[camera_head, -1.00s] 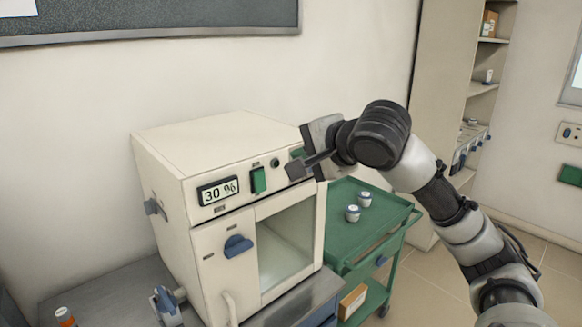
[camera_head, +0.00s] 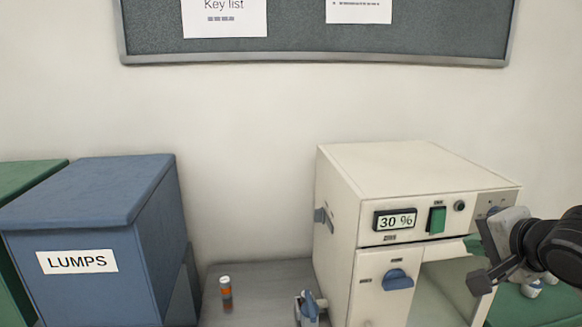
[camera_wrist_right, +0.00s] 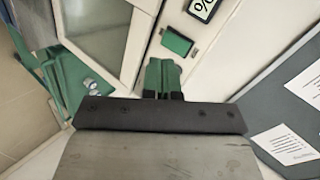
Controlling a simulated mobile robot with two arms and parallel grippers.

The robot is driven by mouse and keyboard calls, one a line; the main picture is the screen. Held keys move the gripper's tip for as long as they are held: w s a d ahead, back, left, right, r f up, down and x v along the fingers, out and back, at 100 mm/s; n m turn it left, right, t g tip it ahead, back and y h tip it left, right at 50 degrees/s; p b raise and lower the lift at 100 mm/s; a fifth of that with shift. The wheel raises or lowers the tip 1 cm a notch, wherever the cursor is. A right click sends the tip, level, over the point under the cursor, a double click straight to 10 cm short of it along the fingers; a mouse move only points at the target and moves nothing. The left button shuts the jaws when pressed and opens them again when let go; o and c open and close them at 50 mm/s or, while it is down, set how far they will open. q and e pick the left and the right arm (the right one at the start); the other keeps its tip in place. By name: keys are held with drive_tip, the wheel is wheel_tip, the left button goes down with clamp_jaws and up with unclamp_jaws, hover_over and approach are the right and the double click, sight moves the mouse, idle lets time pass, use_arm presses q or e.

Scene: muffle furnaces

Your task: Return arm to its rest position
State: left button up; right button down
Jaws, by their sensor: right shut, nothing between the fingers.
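My right gripper (camera_head: 473,246) reaches in from the right edge of the head view, in front of the white furnace's upper right front. Its green fingers also show in the right wrist view (camera_wrist_right: 162,77), together and empty. The furnace (camera_head: 345,210) has a display (camera_head: 395,220) reading 30 %, a green switch (camera_head: 437,219), a round button (camera_head: 459,206) and a blue door knob (camera_head: 398,279). The display and switch also show in the right wrist view. I cannot tell whether the fingers touch the furnace. My left gripper is not in view.
A blue bin (camera_head: 75,215) labelled LUMPS stands at the left, beside a green bin (camera_head: 25,180). A small orange container (camera_head: 226,292) stands on the grey bench (camera_head: 262,280). A green cart (camera_head: 535,308) is at the lower right, behind my arm. A notice board (camera_head: 300,42) hangs above.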

drive_tip(key=s+a+f+n+g, duration=0.1)
drive_tip(key=s+a+f+n, duration=0.15)
drive_tip(key=f, duration=0.45)
drive_tip(key=s+a+f+n+g, duration=0.1)
drive_tip(key=a+f+n, duration=0.15)
drive_tip(key=f, duration=0.45)
drive_tip(key=s+a+f+n+g, duration=0.2)
drive_tip(key=f+n, duration=0.1)
drive_tip(key=f, duration=0.5)
drive_tip(key=s+a+f+n+g+h, duration=0.15)
drive_tip(key=s+f+n, duration=0.25)
drive_tip(key=s+f, duration=0.4)
drive_tip(key=s+a+f+n+g, duration=0.35)
drive_tip(key=s+f, duration=0.25)
drive_tip(key=s, duration=0.4)
wheel_tip(320, 180, down, 24)
drive_tip(key=s, duration=0.1)
drive_tip(key=s+d+f+g, duration=0.1)
drive_tip(key=s+d+f, duration=0.2)
drive_tip(key=s+f, duration=1.3)
drive_tip(key=shift+s+f+n, duration=0.15)
drive_tip(key=shift+f+n, duration=0.2)
